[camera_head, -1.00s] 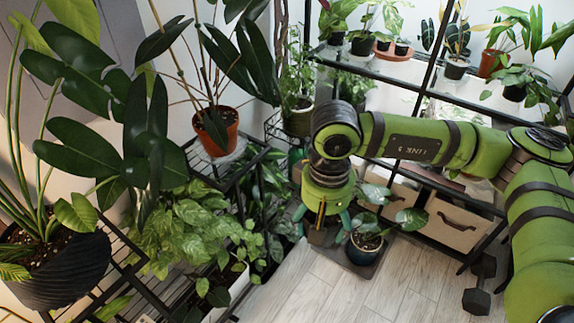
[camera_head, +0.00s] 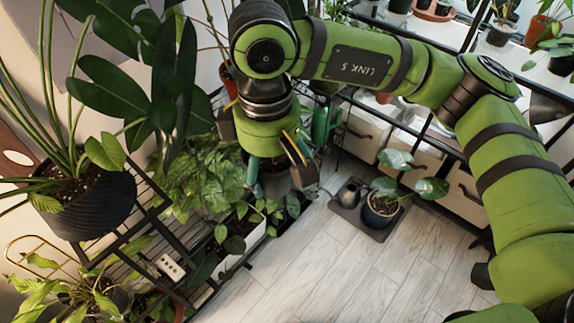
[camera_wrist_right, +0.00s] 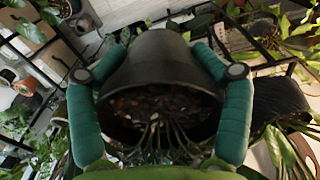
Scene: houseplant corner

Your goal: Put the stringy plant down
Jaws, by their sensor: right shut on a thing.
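The stringy plant shows in the right wrist view as a dark pot (camera_wrist_right: 150,62) of brown soil with thin green strands (camera_wrist_right: 160,135) at its lower rim. My right gripper (camera_wrist_right: 160,72) is shut on this pot, one teal finger along each side. In the head view my right gripper (camera_head: 277,170) hangs below the green wrist, beside the leafy plants at the shelf's edge. The dark pot (camera_head: 276,183) shows only partly there, mostly hidden by the wrist. I cannot tell whether it touches anything below. My left gripper is not in view.
A black wire shelf (camera_head: 150,215) with a large ribbed black pot (camera_head: 85,207) stands left. A white planter (camera_head: 243,243) is close below the gripper. The wooden floor (camera_head: 330,265) in front is clear.

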